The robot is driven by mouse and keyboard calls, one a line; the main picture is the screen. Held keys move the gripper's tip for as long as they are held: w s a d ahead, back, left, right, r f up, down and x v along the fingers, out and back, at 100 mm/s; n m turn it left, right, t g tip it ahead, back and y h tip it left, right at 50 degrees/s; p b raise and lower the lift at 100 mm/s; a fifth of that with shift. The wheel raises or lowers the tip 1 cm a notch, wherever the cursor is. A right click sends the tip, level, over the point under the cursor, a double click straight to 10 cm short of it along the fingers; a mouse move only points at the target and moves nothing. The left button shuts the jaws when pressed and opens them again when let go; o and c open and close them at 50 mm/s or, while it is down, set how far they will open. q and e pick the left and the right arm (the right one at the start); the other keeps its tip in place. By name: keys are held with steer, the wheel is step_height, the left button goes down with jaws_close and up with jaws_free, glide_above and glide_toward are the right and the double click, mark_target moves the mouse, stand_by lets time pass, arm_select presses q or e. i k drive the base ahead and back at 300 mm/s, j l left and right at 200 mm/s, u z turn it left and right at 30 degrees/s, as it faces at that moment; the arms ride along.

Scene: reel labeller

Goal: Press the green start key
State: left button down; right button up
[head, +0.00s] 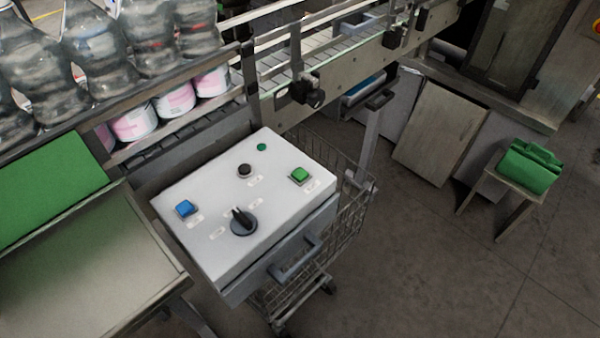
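The green start key (300,175) is a square green button near the right corner of a white control box (205,255). The box top also carries a blue square key (185,208), a black rotary knob (243,222), a black round button (245,170) and a small round green spot (262,147). Small labels lie beside the controls, too small to read. Nothing covers the green key. Neither of my grippers shows in the head view.
A wire cart (345,215) stands under and behind the box, and a handle (295,258) juts from its front. A table (90,270) is at left, a conveyor (345,65) behind. A green bag (530,167) sits on a stool at right. Floor at lower right is clear.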

mark_target(299, 174)
steer(key=l+u, duration=0.15)
steer(key=l, duration=0.4)
steer(key=k+l+u, duration=0.15)
steer(key=l, duration=0.4)
steer(key=k+l+u, duration=0.15)
steer(key=l, duration=0.4)
steer(key=i, duration=0.05)
